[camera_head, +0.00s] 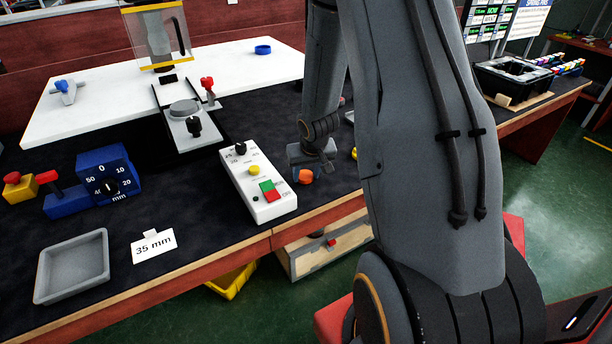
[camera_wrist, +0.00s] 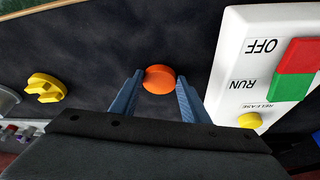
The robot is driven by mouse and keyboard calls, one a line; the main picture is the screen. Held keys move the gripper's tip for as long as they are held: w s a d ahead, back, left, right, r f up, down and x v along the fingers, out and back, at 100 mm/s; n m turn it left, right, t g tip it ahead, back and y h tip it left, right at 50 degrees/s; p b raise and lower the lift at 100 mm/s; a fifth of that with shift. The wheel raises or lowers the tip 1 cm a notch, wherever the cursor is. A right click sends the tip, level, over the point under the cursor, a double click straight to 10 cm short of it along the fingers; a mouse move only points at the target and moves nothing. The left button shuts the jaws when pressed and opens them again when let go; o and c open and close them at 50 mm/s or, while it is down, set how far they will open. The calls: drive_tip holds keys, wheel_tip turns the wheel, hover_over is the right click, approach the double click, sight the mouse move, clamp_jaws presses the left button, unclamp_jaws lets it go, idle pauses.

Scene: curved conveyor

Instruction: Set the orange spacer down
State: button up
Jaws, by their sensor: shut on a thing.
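The orange spacer (camera_wrist: 159,79) is a small round piece between the two blue fingertips of my gripper (camera_wrist: 157,88) in the wrist view. My gripper is shut on it. In the head view the spacer (camera_head: 306,176) shows just right of the white control box, close to the dark bench top (camera_head: 330,195). My gripper (camera_head: 308,165) is partly hidden by its own wrist there. I cannot tell whether the spacer touches the bench top.
The white control box (camera_head: 250,192) with OFF, RUN and RELEASE labels stands close left of the spacer. A yellow knobbed piece (camera_wrist: 46,88) lies on the other side. A grey tray (camera_head: 72,266) and a "35 mm" card (camera_head: 153,246) are at front left.

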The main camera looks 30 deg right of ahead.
drive_tip(key=shift+f, duration=0.15)
drive_tip(key=o, duration=1)
drive_tip(key=p+v, duration=0.7)
drive_tip(key=v, duration=0.6)
drive_tip(key=s+a+r+n+g, duration=0.1)
drive_tip(key=s+a+r, duration=0.2)
drive_tip(key=s+a, duration=0.2)
drive_tip(key=s+a+r, duration=0.4)
drive_tip(key=s+a, duration=0.1)
drive_tip(key=s, duration=0.1)
drive_tip(key=s+a+r+n+g+y, duration=0.1)
drive_tip(key=s+a+r, duration=0.2)
drive_tip(key=s+a, duration=0.2)
drive_tip(key=shift+s+a+r+n+g, duration=0.1)
drive_tip(key=shift+s+r+n+g, duration=0.25)
drive_tip(key=shift+s, duration=0.25)
